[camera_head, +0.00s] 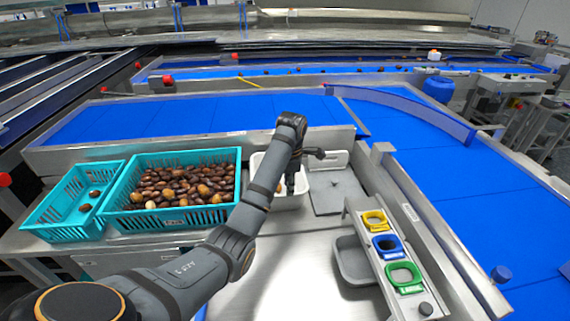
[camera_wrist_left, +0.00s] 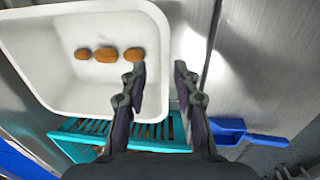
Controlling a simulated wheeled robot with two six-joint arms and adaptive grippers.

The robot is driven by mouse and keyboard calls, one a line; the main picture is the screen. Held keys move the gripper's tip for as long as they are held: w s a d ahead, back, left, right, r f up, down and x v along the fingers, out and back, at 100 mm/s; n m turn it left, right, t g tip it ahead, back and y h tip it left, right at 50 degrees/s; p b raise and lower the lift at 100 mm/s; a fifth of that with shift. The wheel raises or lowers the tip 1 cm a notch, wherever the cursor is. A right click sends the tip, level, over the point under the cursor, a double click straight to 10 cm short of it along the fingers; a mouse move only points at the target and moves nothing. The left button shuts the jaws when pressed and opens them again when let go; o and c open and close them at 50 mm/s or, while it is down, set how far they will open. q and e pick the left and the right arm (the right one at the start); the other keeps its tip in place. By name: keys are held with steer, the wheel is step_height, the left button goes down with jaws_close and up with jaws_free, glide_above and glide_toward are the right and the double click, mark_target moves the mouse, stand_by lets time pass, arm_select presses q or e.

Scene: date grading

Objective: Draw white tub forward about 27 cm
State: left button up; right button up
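The white tub (camera_head: 288,203) stands on the steel bench, right of the teal crates, partly hidden behind my left arm. In the left wrist view the tub (camera_wrist_left: 50,60) fills the upper left and holds three brown dates (camera_wrist_left: 107,55). My left gripper (camera_head: 291,182) points down at the tub. In the left wrist view its fingers (camera_wrist_left: 160,68) are apart, one over the tub's inside and the other beyond its rim. The rim runs between them; I cannot tell whether either finger touches it. My right gripper is not in view.
A teal crate full of dates (camera_head: 222,213) and a teal crate with a few dates (camera_head: 75,233) stand left. A grey plate (camera_head: 335,195) and a rack with yellow, blue and green rings (camera_head: 388,245) are right. Bare bench (camera_head: 290,275) lies in front. A blue scoop (camera_wrist_left: 235,132) shows in the wrist view.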

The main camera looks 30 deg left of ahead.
arm_select(q)
steer(key=shift+w+r, duration=0.1)
steer(key=shift+r, duration=0.1)
steer(key=shift+s+d+r, duration=0.25)
steer(key=shift+s+r, duration=0.05)
steer(key=shift+s, duration=0.05)
steer(key=shift+f, duration=0.15)
steer(key=f, duration=0.2)
steer(key=f+b, duration=0.1)
steer(key=shift+w+a+f, duration=0.2)
steer(key=shift+w+f, duration=0.05)
glide_above(288, 210)
step_height(288, 210, down, 6)
steer(key=shift+s+d+r, duration=0.15)
steer(key=shift+r, duration=0.05)
steer(key=shift+f, duration=0.6)
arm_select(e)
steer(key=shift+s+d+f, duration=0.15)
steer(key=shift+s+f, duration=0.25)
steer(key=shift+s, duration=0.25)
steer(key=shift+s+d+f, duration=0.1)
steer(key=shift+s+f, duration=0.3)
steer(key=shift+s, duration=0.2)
arm_select(q)
steer(key=shift+c, duration=0.4)
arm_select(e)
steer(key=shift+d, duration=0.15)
